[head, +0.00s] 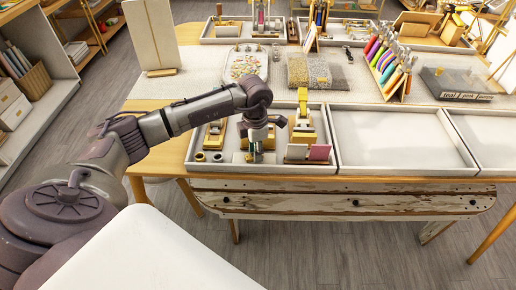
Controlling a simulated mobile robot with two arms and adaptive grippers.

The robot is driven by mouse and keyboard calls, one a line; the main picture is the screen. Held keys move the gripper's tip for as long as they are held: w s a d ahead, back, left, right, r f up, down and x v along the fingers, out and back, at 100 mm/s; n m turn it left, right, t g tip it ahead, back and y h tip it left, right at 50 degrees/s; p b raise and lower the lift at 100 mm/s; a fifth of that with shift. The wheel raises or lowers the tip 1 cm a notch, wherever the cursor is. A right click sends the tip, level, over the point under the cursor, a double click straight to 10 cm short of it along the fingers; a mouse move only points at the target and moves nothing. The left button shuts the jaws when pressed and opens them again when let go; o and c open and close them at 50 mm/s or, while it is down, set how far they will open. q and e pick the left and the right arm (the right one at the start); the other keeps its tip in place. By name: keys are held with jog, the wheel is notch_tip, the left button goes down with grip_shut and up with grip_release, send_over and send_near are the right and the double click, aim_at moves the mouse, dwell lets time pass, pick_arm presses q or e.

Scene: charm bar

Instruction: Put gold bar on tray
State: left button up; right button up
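My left gripper (256,152) points down into the left grey tray (190,152) at the table's front edge. Its fingers are small and dark, beside a small gold piece near the tray's front; I cannot tell whether they touch or hold it. A gold bar-like piece (214,134) lies left of the gripper, and a taller gold stand-like piece (303,128) is to its right. I cannot tell which is the gold bar. A patterned white tray (246,65) with colourful small pieces lies farther back. My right gripper is out of view.
An empty grey tray (400,140) is right of the left tray. Behind are a bead box (308,72), a rack of coloured items (388,65) and a tall cream board (150,35).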

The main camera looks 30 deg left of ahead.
pick_arm(q)
notch_tip(320, 180, up, 12)
jog(key=b, duration=0.2)
dwell(0.5)
